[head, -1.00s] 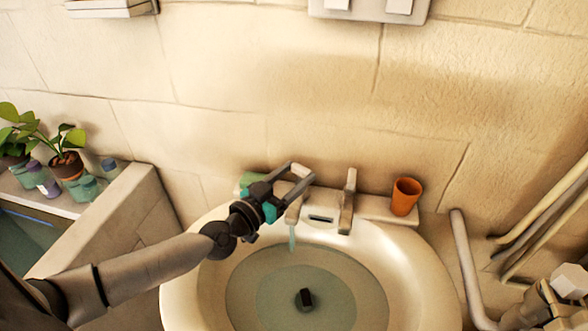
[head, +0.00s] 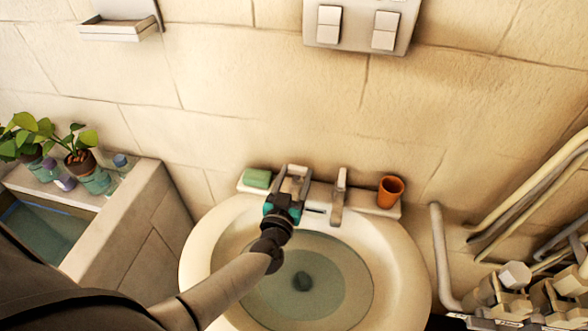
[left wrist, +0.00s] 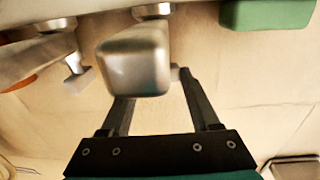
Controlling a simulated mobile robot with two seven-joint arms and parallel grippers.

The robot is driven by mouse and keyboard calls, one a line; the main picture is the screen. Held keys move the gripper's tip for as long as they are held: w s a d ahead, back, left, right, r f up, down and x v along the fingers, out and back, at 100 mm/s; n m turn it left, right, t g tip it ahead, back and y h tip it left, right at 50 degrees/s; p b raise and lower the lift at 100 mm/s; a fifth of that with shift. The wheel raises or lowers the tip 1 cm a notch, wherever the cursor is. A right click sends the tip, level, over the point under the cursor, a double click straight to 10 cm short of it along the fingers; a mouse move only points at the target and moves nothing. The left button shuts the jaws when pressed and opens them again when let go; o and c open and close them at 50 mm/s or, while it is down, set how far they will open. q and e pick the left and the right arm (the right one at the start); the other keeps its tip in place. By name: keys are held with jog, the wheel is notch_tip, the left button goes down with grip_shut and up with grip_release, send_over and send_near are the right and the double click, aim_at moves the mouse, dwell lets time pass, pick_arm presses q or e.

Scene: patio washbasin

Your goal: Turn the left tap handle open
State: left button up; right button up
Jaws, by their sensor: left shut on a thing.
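The left tap (head: 297,178) stands at the back of the white basin (head: 197,258), partly hidden by my left gripper (head: 293,172). In the left wrist view its metal body (left wrist: 136,62) is large and close, in front of the fingers. My left gripper (left wrist: 158,88) has one finger on each side of the tap and is shut on its handle, which is mostly hidden behind the tap body. The right tap (head: 339,195) stands apart to the right; it also shows in the left wrist view (left wrist: 60,48). My right gripper is not in view.
A green block (head: 257,179) sits left of the taps and an orange cup (head: 390,191) to the right. Potted plants (head: 80,160) stand on a ledge at left. Pipes (head: 530,195) run along the right. A switch panel (head: 360,25) is on the wall above.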

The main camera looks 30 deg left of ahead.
pick_arm(q)
jog(key=shift+d+n+y+p, duration=0.15)
jog(key=shift+n+y+p, duration=0.2)
jog(key=shift+y, duration=0.25)
jog(key=o, duration=1.4)
jog(key=shift+c, duration=0.2)
jog(key=v, duration=1.5)
jog(key=shift+p, duration=0.4)
jog(key=shift+s+r, duration=0.1)
jog(key=shift+r, duration=0.05)
jog(key=shift+d, duration=0.1)
